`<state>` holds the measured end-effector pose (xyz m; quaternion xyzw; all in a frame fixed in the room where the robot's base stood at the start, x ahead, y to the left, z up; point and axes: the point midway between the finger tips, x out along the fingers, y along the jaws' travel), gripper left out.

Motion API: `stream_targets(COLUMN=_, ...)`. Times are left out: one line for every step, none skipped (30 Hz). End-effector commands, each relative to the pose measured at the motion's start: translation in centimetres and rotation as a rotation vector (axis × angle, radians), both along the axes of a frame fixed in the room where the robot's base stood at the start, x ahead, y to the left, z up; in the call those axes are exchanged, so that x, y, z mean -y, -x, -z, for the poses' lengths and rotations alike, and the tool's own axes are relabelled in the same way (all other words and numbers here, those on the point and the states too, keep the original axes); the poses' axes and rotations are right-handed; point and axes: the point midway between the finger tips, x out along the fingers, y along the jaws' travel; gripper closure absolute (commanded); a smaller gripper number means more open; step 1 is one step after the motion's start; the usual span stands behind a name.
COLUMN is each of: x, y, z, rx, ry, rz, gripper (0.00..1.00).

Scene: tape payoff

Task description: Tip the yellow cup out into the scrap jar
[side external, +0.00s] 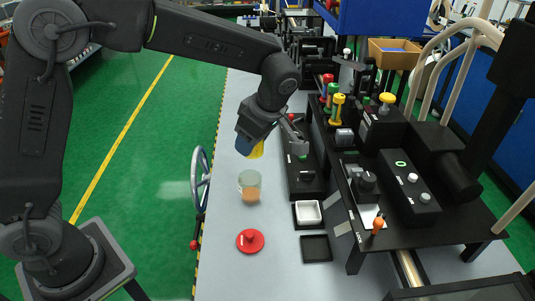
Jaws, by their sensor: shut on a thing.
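My gripper (254,141) is shut on the yellow cup (258,150) and holds it above the table. The cup looks tilted, and much of it is hidden behind the gripper. The scrap jar (249,187), a clear jar with orange-brown content low inside, stands on the grey table below the cup. The cup is apart from the jar, above it and slightly further back. What is inside the cup cannot be seen.
A red round lid (250,241) with a knob lies in front of the jar. A white square tray (308,212) and a dark square tray (316,248) lie to the right. The black machine bench (400,190) stands further right. A handwheel (199,178) is at the table's left edge.

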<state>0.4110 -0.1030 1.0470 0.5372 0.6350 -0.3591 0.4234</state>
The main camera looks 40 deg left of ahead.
Motion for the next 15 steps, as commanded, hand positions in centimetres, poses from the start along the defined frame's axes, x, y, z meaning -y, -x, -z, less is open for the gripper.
stream_targets(x=-0.5, y=0.0, z=-0.4, rx=0.001, ry=0.001, rz=-0.075, gripper=0.7)
stream_targets(x=-0.7, y=0.1, z=-0.5, rx=0.0, ry=0.001, rz=-0.113, gripper=0.7)
stream_targets(x=-0.9, y=0.2, z=-0.7, rx=0.001, ry=0.001, rz=-0.152, gripper=0.7)
stream_targets(x=-1.0, y=0.2, z=-0.8, rx=0.0, ry=0.001, rz=-0.178, gripper=0.7)
stream_targets(x=-1.1, y=0.3, z=-0.9, rx=0.0, ry=0.003, rz=-0.196, gripper=0.7)
stream_targets(x=-1.2, y=0.3, z=-0.9, rx=-0.001, ry=0.009, rz=-0.215, gripper=0.7)
stream_targets(x=-1.2, y=0.3, z=-0.9, rx=-0.003, ry=0.016, rz=-0.224, gripper=0.7)
stream_targets(x=-1.2, y=0.4, z=-0.8, rx=-0.004, ry=0.028, rz=-0.23, gripper=0.7)
stream_targets(x=-1.2, y=0.4, z=-0.6, rx=-0.008, ry=0.05, rz=-0.234, gripper=0.7)
stream_targets(x=-1.3, y=0.4, z=-0.4, rx=-0.009, ry=0.07, rz=-0.235, gripper=0.7)
stream_targets(x=-1.3, y=0.4, z=-0.2, rx=-0.013, ry=0.096, rz=-0.236, gripper=0.7)
stream_targets(x=-1.2, y=0.4, z=0.1, rx=-0.016, ry=0.135, rz=-0.236, gripper=0.7)
stream_targets(x=-1.3, y=0.4, z=0.4, rx=-0.022, ry=0.169, rz=-0.236, gripper=0.7)
stream_targets(x=-1.3, y=0.4, z=0.7, rx=-0.027, ry=0.205, rz=-0.236, gripper=0.7)
stream_targets(x=-1.3, y=0.4, z=1.1, rx=-0.029, ry=0.256, rz=-0.237, gripper=0.7)
